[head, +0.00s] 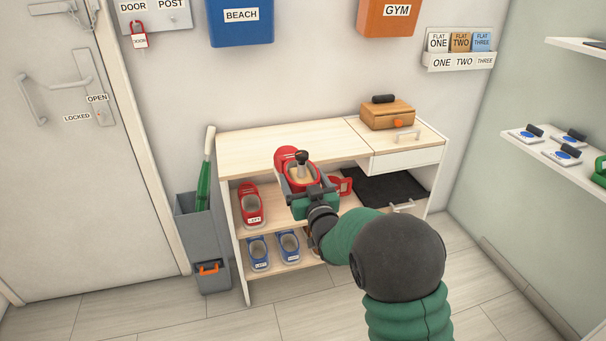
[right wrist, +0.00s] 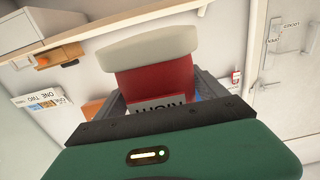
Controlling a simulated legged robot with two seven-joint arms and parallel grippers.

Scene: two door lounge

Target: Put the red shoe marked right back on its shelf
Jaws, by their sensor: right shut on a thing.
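My right gripper (head: 303,182) is shut on the red shoe (head: 286,157) and holds it in front of the shelf unit (head: 270,146), at about the height of its top. In the right wrist view the red shoe (right wrist: 160,80) shows its pale sole and a label, partly hidden, that reads as RIGHT. The red shoe marked left (head: 250,205) stands on the upper shelf at the left. My arm and gripper hide part of the shelf to the right of it. My left gripper is not in view.
Blue shoes (head: 259,253) stand on the lower shelf. A red object (head: 341,187) and a dark mat (head: 385,187) lie behind my gripper. A wooden box (head: 387,114) sits on top at the right. A grey umbrella bin (head: 205,240) stands left of the unit.

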